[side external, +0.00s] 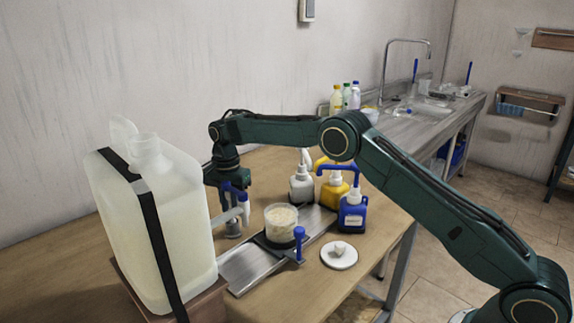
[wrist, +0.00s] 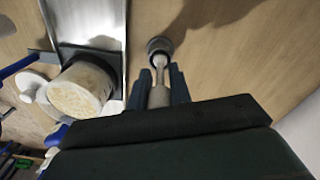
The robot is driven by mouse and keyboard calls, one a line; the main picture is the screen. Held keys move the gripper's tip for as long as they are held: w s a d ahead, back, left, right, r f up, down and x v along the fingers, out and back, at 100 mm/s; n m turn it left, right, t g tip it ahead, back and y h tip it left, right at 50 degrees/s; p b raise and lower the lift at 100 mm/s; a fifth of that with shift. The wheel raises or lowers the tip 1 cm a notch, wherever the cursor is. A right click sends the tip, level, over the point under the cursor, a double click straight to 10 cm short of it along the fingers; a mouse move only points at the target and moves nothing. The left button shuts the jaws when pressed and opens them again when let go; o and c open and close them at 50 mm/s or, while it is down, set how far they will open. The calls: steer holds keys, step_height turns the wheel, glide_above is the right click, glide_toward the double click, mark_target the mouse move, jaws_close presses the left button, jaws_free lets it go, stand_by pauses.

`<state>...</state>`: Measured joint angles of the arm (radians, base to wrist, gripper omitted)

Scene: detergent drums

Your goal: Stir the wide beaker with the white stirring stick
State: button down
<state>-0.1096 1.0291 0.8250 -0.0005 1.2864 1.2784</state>
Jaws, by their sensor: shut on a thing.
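The wide beaker (side external: 281,226) is a clear round vessel with pale, grainy contents. It stands upright on a metal rail-like tray, and it also shows in the wrist view (wrist: 80,90). My gripper (side external: 236,207) is left of the beaker in the side view, pointing down. In the wrist view my gripper (wrist: 159,76) is shut on the pale stirring stick (wrist: 159,94). The stick's far end reaches to a small round grey holder (wrist: 160,46); I cannot tell how deep it sits. The holder (side external: 231,229) stands beside the tray.
The metal tray (side external: 245,268) has a blue-handled clamp (side external: 299,246). A white knobbed lid (side external: 339,257) lies to its right. Pump bottles, white (side external: 302,187), yellow (side external: 334,195) and blue (side external: 352,213), stand behind. A large strapped jug (side external: 185,230) stands close at left.

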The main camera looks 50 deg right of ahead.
step_height(320, 180, up, 9)
steer(key=s+d, duration=0.2)
steer(key=d, duration=0.1)
step_height(320, 180, up, 5)
glide_above(281, 204)
steer(key=s+a, duration=0.3)
steer(key=shift+w+d, duration=0.1)
steer(key=shift+f, duration=0.15)
step_height(281, 204, down, 12)
steer(key=shift+r, duration=0.2)
stand_by(1.0)
stand_by(0.4)
steer(key=shift+w, duration=0.2)
